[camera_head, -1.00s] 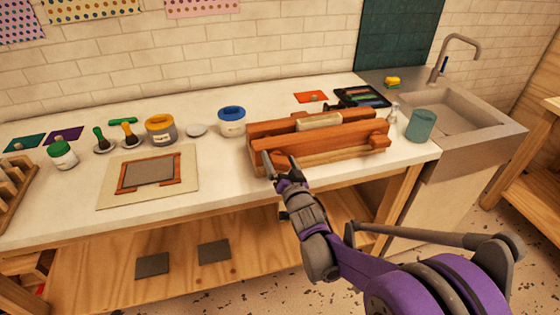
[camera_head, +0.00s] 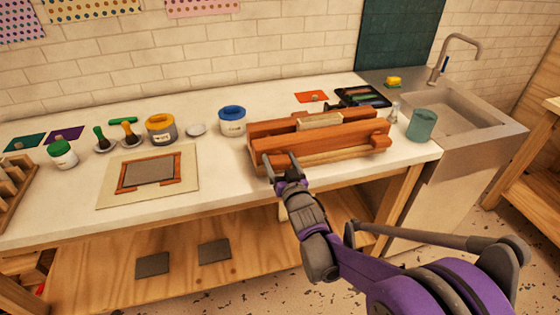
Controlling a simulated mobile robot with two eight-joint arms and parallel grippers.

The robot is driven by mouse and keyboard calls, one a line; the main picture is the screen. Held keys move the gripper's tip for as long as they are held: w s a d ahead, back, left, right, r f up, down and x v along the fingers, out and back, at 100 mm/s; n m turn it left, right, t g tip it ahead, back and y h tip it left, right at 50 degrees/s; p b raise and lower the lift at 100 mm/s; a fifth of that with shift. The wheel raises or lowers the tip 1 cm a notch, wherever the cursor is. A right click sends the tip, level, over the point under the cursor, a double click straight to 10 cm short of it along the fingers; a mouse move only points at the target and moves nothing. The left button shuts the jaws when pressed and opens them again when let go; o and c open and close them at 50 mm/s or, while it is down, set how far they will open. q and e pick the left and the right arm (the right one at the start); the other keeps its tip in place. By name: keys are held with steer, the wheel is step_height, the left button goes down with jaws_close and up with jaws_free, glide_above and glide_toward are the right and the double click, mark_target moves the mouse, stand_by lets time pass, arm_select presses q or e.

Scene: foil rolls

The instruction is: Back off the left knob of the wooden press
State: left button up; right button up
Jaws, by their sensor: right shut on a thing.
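The wooden press (camera_head: 335,143) stands near the front edge of the worktop, with reddish beams and a pale wooden block (camera_head: 320,121) between them. Its right knob (camera_head: 380,141) shows on the front face. My right gripper (camera_head: 281,160) is at the left end of the press's front, one finger on each side of the left knob, and is shut on it. The fingers and wrist mostly hide the left knob. My left gripper is out of view.
A blue-lidded jar (camera_head: 232,121) stands behind the press's left end. A teal cup (camera_head: 421,125) and the sink (camera_head: 455,108) are to the right. A framed board (camera_head: 148,174) lies left on the white worktop (camera_head: 222,180), with bare surface between it and the press.

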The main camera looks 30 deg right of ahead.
steer(key=o, duration=1.2)
steer(key=shift+c, duration=0.2)
steer(key=v, duration=1)
steer(key=shift+s, duration=0.35)
steer(key=shift+a, duration=0.15)
